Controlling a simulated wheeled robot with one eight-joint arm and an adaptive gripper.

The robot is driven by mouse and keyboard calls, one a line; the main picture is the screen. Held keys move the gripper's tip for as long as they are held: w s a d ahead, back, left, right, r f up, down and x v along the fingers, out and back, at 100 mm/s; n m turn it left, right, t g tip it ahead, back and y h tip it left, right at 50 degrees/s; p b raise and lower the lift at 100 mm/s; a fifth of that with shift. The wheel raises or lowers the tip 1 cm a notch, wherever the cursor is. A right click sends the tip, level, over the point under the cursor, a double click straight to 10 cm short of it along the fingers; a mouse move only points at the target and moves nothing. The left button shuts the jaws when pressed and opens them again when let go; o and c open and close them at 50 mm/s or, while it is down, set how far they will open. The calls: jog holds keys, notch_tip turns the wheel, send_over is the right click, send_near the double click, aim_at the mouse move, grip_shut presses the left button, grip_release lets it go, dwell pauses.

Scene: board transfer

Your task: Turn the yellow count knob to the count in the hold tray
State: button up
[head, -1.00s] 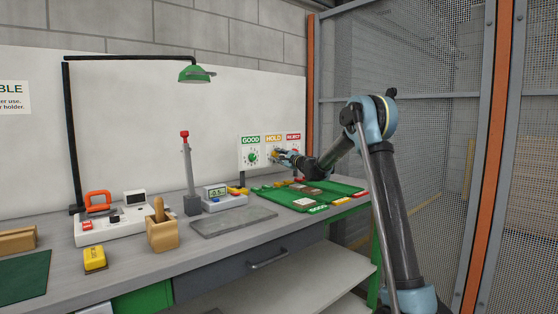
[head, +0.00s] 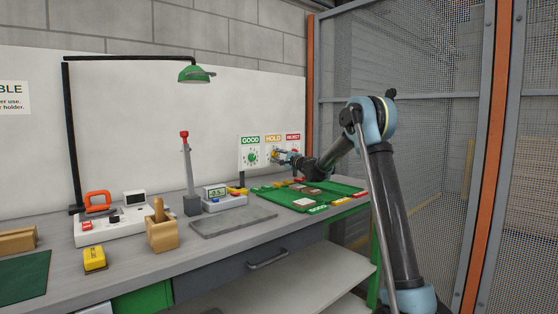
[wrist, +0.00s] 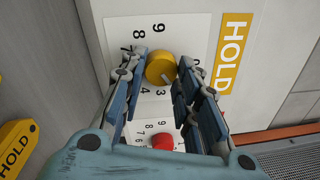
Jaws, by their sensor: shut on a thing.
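The yellow count knob (wrist: 160,68) sits on the white dial panel beside the yellow HOLD label (wrist: 233,52). My gripper (wrist: 164,72) is shut on the knob, with one blue finger on each side of it. Printed numbers show around the knob, some hidden by the fingers. I cannot make out a pointer mark on it. In the head view my gripper (head: 279,156) is at the panel below the HOLD label (head: 273,139) and covers part of the knob. The tray area (head: 340,190) on the bench holds several small boards; which lie in the hold part is unclear.
A green knob (head: 252,157) is left of my gripper on the panel. A red knob (wrist: 162,141) is near my fingers in the wrist view. A lever (head: 187,170) and a small display unit (head: 218,196) stand left of the trays. A mesh fence (head: 400,60) is on the right.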

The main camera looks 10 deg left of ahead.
jog(key=o, duration=1.1)
jog(key=shift+f, duration=0.1)
jog(key=shift+c, duration=0.2)
jog(key=v, duration=1.2)
jog(key=s+d+f+n+g+h, duration=0.2)
jog(key=s+d+f+n+h, duration=0.3)
jog(key=s+d, duration=0.8)
jog(key=s+d+f+n+g+h, duration=0.3)
jog(key=s+d+f, duration=0.5)
jog(key=s, duration=0.9)
jog(key=s+d+f+n+g+h, duration=0.1)
jog(key=s+d+f+n+h, duration=0.4)
jog(key=s+d, duration=0.85)
jog(key=s+f+g, duration=0.2)
jog(key=s+f, duration=0.2)
jog(key=s, duration=0.4)
jog(key=s+f+m+g, duration=0.1)
jog(key=s+f+g, duration=0.1)
jog(key=s+f, duration=0.3)
jog(key=s, duration=0.3)
jog(key=shift+a+f+g+h, duration=0.35)
jog(key=shift+g+h, duration=0.05)
